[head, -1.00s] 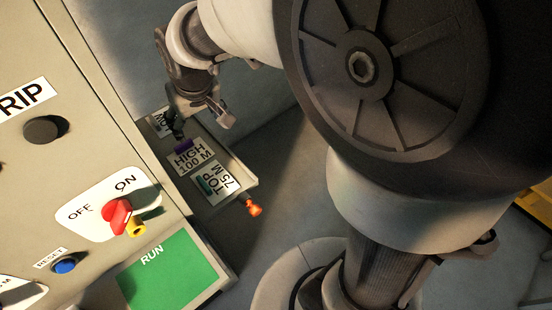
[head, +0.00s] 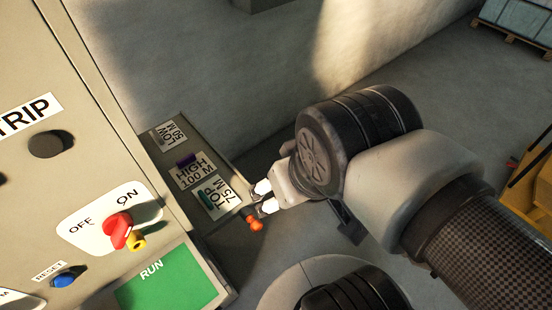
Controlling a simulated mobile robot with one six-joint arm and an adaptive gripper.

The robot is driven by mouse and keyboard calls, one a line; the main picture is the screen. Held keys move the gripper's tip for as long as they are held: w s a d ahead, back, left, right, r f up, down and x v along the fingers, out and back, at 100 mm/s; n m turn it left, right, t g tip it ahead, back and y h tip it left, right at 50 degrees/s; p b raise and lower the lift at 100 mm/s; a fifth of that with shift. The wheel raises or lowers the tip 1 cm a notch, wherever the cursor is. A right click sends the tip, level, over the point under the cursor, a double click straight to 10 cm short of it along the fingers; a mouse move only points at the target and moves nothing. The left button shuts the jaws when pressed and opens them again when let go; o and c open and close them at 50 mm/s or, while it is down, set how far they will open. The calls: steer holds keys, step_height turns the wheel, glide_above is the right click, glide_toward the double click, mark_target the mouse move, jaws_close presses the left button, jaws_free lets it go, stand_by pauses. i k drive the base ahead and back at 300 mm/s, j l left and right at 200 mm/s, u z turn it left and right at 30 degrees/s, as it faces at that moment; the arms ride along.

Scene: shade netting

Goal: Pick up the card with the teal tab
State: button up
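The card with the teal tab (head: 219,195) reads "TOP 75 M". It lies on a grey shelf (head: 217,228) beside the panel, nearest the front of the cards, with its teal tab on its left side. My gripper (head: 264,197) is just right of this card, at the shelf's right edge, fingers pointing left. Its two pale fingertips are apart, with nothing seen between them. I cannot tell its height above the shelf, but it appears apart from the card.
A "HIGH 100 M" card (head: 196,177) with a purple tab and a "LOW" card (head: 169,135) lie farther back on the shelf. An orange knob (head: 254,223) sits at the shelf's front right corner, close to my gripper. The control panel (head: 95,150) stands left.

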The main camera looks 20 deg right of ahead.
mark_target(215, 196)
steer(key=i+l+u, duration=0.1)
steer(key=u, duration=0.3)
steer(key=i+l+u, duration=0.1)
steer(key=u, duration=0.25)
steer(key=l+u, duration=0.4)
steer(key=i+j, duration=0.05)
